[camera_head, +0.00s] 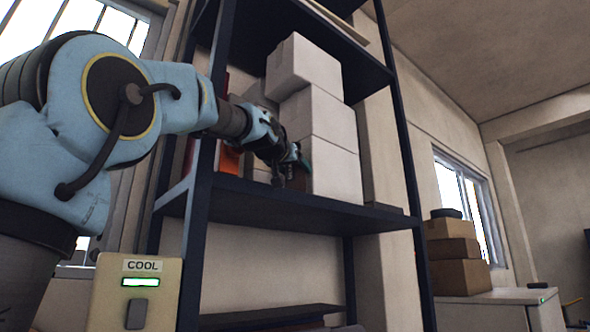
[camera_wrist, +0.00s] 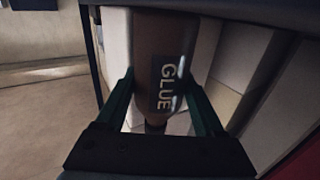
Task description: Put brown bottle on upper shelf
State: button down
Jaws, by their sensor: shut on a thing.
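My gripper (camera_wrist: 155,85) is shut on a brown bottle (camera_wrist: 160,40) with a dark label reading GLUE. The green fingers press on both its sides, and its narrow neck points to the bottom of the wrist view. In the head view my gripper (camera_head: 293,163) is over a dark shelf board (camera_head: 290,208), in front of white boxes. Only a small brownish part of the bottle (camera_head: 298,183) shows there, just above the board. I cannot tell whether its base touches the board.
Stacked white boxes (camera_head: 322,120) stand close behind and right of my gripper. An orange-red thing (camera_head: 229,158) is to the left. Another shelf board (camera_head: 350,55) is overhead, and a dark upright (camera_head: 196,240) stands in front left.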

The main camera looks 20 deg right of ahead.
aim_at(292, 166)
jog(key=shift+f, duration=0.1)
jog(key=shift+f, duration=0.15)
grip_release()
dwell(0.3)
jog(key=shift+r, duration=0.35)
jog(key=b+v, duration=0.1)
jog(key=v, duration=0.1)
jog(key=b+v, duration=0.3)
jog(key=v, duration=0.1)
jog(key=shift+s+a+f, duration=0.15)
jog(key=shift+f, duration=0.1)
jog(key=shift+s+a+r, duration=0.15)
jog(key=shift+s+a, duration=0.2)
jog(key=shift+s, duration=0.05)
